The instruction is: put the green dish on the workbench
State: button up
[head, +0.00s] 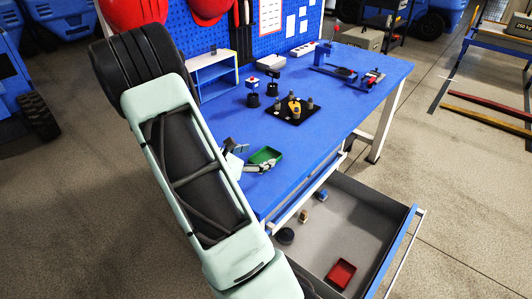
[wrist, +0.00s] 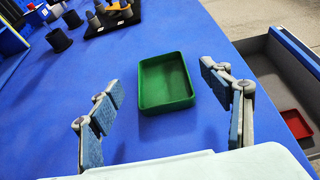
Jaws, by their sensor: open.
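The green dish (head: 265,156) is a shallow rectangular tray. It lies flat on the blue workbench top (head: 345,112), near the edge above the open drawer. In the wrist view the dish (wrist: 166,84) sits on the blue surface (wrist: 215,35), ahead of and between my spread fingers. My gripper (wrist: 165,110) is open, with one finger on each side and a gap to the dish. In the head view my gripper (head: 248,160) is at the dish's left, partly behind my arm. I cannot tell its exact height above the bench.
An open grey drawer (head: 340,215) holds a red dish (head: 341,274) and several small parts. A black fixture board (head: 290,112) with pegs, black cups (head: 253,100) and a small shelf (head: 215,72) stand farther back. Bench top right of the dish is clear.

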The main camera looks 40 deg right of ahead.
jog(key=v, duration=0.5)
dwell(0.4)
